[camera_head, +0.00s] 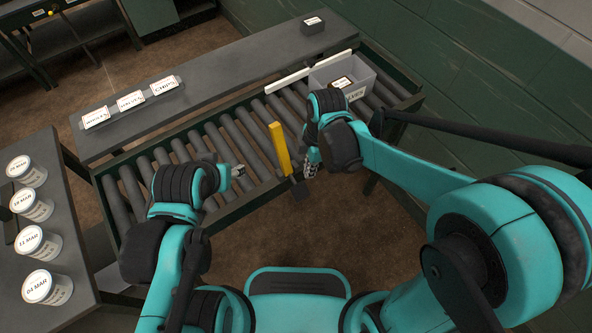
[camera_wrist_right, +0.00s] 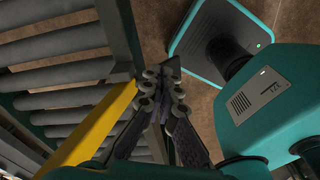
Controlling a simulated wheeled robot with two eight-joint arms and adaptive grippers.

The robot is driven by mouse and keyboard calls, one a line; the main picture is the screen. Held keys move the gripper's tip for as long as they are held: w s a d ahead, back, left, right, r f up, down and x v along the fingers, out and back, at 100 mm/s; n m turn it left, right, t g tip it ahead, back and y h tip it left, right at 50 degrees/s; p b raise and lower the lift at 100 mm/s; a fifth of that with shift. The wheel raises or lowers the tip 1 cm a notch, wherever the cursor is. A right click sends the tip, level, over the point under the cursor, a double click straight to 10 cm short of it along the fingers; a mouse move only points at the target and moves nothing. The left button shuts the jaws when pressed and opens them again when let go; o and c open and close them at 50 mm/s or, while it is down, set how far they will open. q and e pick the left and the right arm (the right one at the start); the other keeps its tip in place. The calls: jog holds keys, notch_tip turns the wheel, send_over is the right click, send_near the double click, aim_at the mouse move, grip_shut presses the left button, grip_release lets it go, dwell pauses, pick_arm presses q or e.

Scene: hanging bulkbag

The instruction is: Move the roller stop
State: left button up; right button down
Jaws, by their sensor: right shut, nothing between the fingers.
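The roller stop looks to be the yellow bar (camera_head: 280,148) standing up at the near side of the roller conveyor (camera_head: 222,135), with a dark block (camera_head: 299,195) at its lower end. My right gripper (camera_head: 311,169) is just to the right of the bar, shut and empty. In the right wrist view the shut fingers (camera_wrist_right: 162,75) point toward the conveyor frame, and the yellow bar (camera_wrist_right: 95,130) runs beside them on the left; contact cannot be told. My left gripper (camera_head: 238,171) is over the rollers to the left of the bar, small and partly hidden by its wrist.
Several labelled tubs (camera_head: 38,243) stand at left.

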notch_tip(320, 180, up, 12)
jog(key=d, duration=0.1)
jog(key=shift+w, duration=0.15)
dwell(0.4)
jog(key=shift+d, duration=0.1)
dwell(0.3)
jog(key=s+d+f+m+t, duration=0.1)
jog(key=s+d+m+t, duration=0.2)
jog(key=d+m, duration=0.4)
jog(key=s+d+f+m+t+h, duration=0.1)
jog(key=d+m, duration=0.6)
jog(key=m, duration=0.7)
jog(key=s+f+t, duration=0.1)
jog(key=s+t, duration=0.1)
jog(key=t, duration=0.1)
jog(key=shift+d+t, duration=0.15)
jog(key=shift+t, duration=0.15)
